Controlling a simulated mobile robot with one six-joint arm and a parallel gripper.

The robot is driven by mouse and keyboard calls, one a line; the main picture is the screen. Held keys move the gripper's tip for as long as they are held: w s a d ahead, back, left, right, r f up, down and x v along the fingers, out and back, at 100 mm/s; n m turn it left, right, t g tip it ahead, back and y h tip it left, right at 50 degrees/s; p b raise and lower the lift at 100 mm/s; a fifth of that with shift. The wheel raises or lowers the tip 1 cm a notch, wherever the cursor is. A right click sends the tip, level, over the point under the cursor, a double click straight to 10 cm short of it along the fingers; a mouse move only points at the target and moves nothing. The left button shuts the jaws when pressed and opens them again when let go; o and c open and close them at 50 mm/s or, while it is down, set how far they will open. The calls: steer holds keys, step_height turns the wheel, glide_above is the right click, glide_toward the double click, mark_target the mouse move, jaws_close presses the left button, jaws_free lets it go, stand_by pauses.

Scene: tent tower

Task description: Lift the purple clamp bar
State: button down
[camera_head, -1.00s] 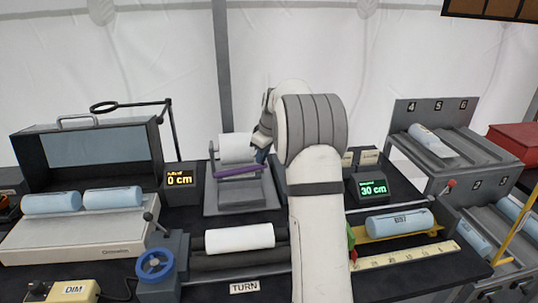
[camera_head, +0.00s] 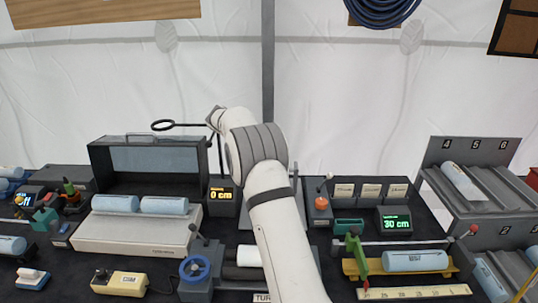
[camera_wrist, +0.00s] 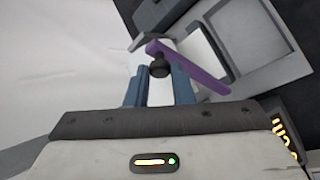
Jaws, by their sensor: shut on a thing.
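The purple clamp bar (camera_wrist: 200,72) crosses the middle of the wrist view, slanting down to the right. A black knob (camera_wrist: 159,68) sits near its upper left end. My gripper (camera_wrist: 160,76) has its two blue-grey fingers on either side of this knob and is shut on it. A white surface shows behind the fingers, and I cannot tell how far the bar stands from it.
A white roll (camera_head: 249,256) lies beside the blue handwheel (camera_head: 195,269), close to my arm. Left stands a sealer-like case (camera_head: 140,237) with two blue rolls. Right are a 30 cm display (camera_head: 394,221), a blue roll (camera_head: 416,262) over a ruler, and a numbered rack (camera_head: 480,212).

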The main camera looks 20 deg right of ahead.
steer(key=shift+w+a+r+g+h+p, duration=0.15)
steer(key=shift+w+a+h+p, duration=0.15)
steer(key=shift+a, duration=0.25)
steer(key=shift+w+a+r+g+h+p, duration=0.1)
steer(key=shift+w+a+g+h+p, duration=0.15)
steer(key=shift+a+h, duration=0.3)
steer(key=shift+w+a+r+g+h+p, duration=0.15)
steer(key=shift+a+h+p, duration=0.15)
steer(key=shift+a, duration=0.3)
steer(key=shift+f, duration=0.1)
steer(key=c, duration=1.3)
jaws_free()
steer(key=shift+a, duration=0.1)
steer(key=b+v, duration=0.1)
steer(key=v, duration=0.6)
steer(key=shift+s+a+r, duration=0.1)
steer(key=shift+a+r, duration=0.15)
